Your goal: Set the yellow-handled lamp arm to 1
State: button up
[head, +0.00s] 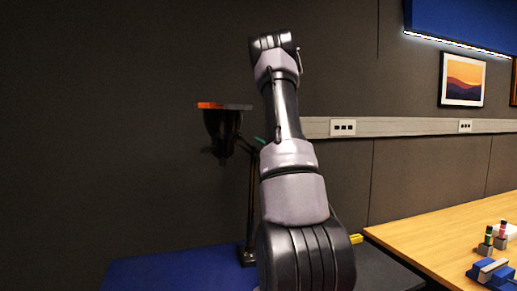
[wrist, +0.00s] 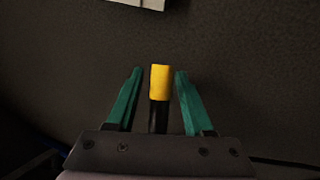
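The yellow handle (wrist: 160,83) shows in the wrist view as a yellow block on a black stem. My gripper (wrist: 158,73) has its two green fingers apart, one on each side of the handle, with a visible gap on both sides. In the head view a dark lamp (head: 222,124) with an orange top edge stands left of my arm, on a thin jointed stand. My arm hides part of the stand and nearly all of my gripper; a small teal bit shows beside the arm. No scale or number marks can be read.
A blue surface (head: 170,275) lies under the lamp. A small yellow item (head: 356,239) sits right of my arm. A wooden table (head: 430,232) at right holds a blue device (head: 491,272) and small items. A socket rail (head: 400,127) runs along the dark wall.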

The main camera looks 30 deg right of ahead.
jog(key=v, duration=1.1)
dwell(0.5)
